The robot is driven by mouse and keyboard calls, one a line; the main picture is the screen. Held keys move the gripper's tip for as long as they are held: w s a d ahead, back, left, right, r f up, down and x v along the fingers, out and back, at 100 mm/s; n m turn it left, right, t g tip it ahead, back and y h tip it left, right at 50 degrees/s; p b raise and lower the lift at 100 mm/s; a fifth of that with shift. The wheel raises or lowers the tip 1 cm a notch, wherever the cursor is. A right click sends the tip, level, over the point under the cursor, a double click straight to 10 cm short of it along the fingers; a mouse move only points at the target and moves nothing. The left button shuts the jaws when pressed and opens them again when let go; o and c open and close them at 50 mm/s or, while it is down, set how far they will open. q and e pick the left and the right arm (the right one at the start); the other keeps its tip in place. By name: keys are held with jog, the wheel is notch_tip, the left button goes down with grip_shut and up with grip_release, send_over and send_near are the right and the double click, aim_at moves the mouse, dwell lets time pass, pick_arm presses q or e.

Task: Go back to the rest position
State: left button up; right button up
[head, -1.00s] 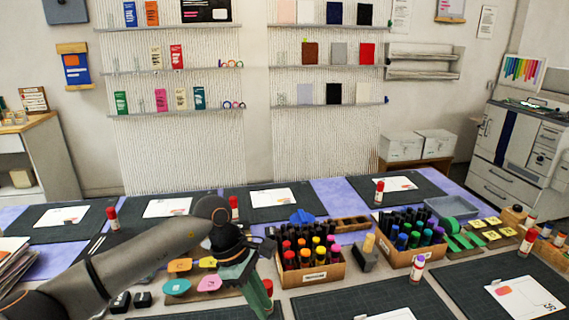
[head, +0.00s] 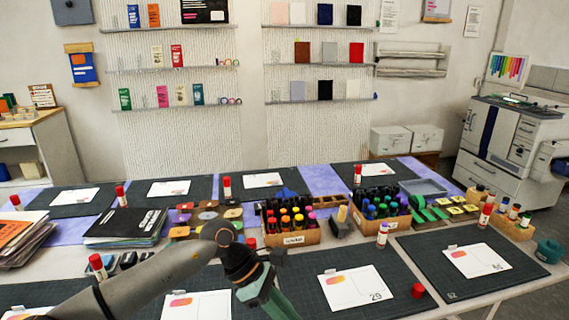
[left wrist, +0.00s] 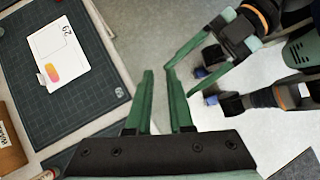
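My left arm comes in from the lower left in the head view, and its gripper (head: 264,300) hangs over the near side of the table, left of a mat with a card numbered 29. In the left wrist view my left gripper (left wrist: 159,72) has its two green fingers apart with nothing between them. The floor lies beneath the fingers. My right gripper (left wrist: 178,80) shows at the upper right of the left wrist view, its green fingers spread and empty. My right gripper is out of the head view.
The collage table holds dark cutting mats (head: 365,297) with cards, marker boxes (head: 291,236), red-capped glue sticks (head: 96,266) and a black stack (head: 125,226). A red cap (head: 418,291) sits on the near mat. A printer (head: 512,145) stands at right. Floor is clear beside the table.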

pick_arm(q)
jog(key=s+d+r+n+h, duration=0.45)
jog(key=d+n+h, duration=0.25)
jog(key=d+h, duration=0.2)
jog(key=w+a+f+n+t+y+p, duration=0.15)
jog(key=a+n+t, duration=0.35)
jog(key=n, duration=0.5)
jog(key=w+a+f+n+t+y+b, duration=0.1)
jog(key=a+f+n+t, duration=0.1)
jog(key=n+t, duration=0.65)
jog(key=w+a+f+n+t+y+p, duration=0.15)
jog(key=a+n+t, duration=0.25)
jog(key=n, duration=0.8)
jog(key=s+a+f+n+g+y, duration=0.3)
jog(key=s+a+f+n+y, duration=0.2)
jog(key=s+a+f+n, duration=0.3)
jog(key=s+a+f+n+g+y, duration=0.3)
jog(key=s+a+f+n+y, duration=0.2)
jog(key=f, duration=0.8)
jog(key=s+a+n, duration=0.3)
jog(key=s+n, duration=0.1)
jog(key=shift+s, duration=0.35)
pick_arm(e)
jog(key=s+d+f+m+g+h, duration=0.1)
jog(key=s+d+f+g+h, duration=0.1)
jog(key=s+d+f, duration=1)
jog(key=shift+d+m+g, duration=0.4)
jog(key=shift+d, duration=0.55)
